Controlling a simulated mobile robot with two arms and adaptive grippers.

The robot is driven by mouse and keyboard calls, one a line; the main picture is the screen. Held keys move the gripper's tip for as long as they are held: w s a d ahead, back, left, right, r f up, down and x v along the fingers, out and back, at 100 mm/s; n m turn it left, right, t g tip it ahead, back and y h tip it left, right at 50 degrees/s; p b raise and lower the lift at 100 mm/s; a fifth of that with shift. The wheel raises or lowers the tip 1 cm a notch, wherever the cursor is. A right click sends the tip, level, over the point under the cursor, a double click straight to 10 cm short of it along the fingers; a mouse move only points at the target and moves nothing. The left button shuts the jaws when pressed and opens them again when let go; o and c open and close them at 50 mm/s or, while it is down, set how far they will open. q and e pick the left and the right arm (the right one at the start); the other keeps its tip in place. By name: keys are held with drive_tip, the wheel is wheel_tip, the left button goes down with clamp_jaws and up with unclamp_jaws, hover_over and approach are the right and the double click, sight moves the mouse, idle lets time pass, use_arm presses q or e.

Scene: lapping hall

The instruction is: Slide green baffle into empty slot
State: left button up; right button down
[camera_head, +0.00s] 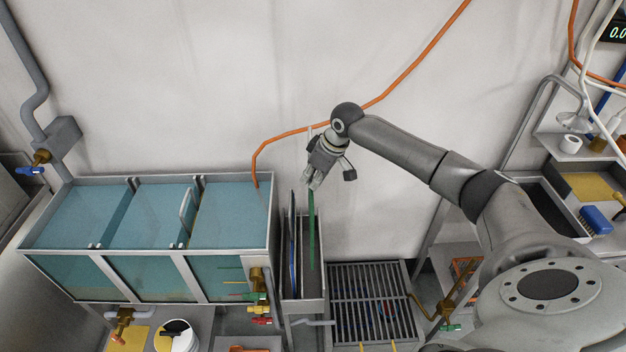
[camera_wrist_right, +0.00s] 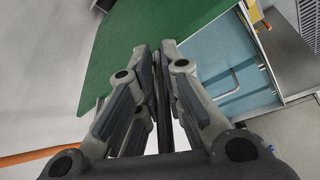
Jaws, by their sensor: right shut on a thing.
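The green baffle (camera_head: 311,232) is seen nearly edge-on at the narrow rack right of the tank; I cannot tell whether its lower edge is clear of the rack. My right gripper (camera_head: 312,184) is at its top end, shut on it. In the right wrist view the green sheet (camera_wrist_right: 150,45) spreads beyond the closed fingers (camera_wrist_right: 158,62), which hide the grip. The water tank (camera_head: 150,253) has slotted brackets on its front and back rims. A handle (camera_head: 186,207) stands near the right-hand brackets (camera_head: 183,245). I cannot tell which slot is empty. My left gripper is not in view.
The narrow rack (camera_head: 318,290) also holds a blue panel (camera_head: 292,245) left of the green baffle. A floor grate (camera_head: 372,300) lies to the right. An orange hose (camera_head: 330,122) runs along the wall behind my arm. Brass valves (camera_head: 257,280) stick out at the tank's front right.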

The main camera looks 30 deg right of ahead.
wheel_tip(320, 180, up, 6)
drive_tip(key=p, duration=0.5)
drive_tip(key=shift+w+f, duration=0.15)
drive_tip(key=shift+f, duration=0.1)
drive_tip(key=shift+r, duration=4.45)
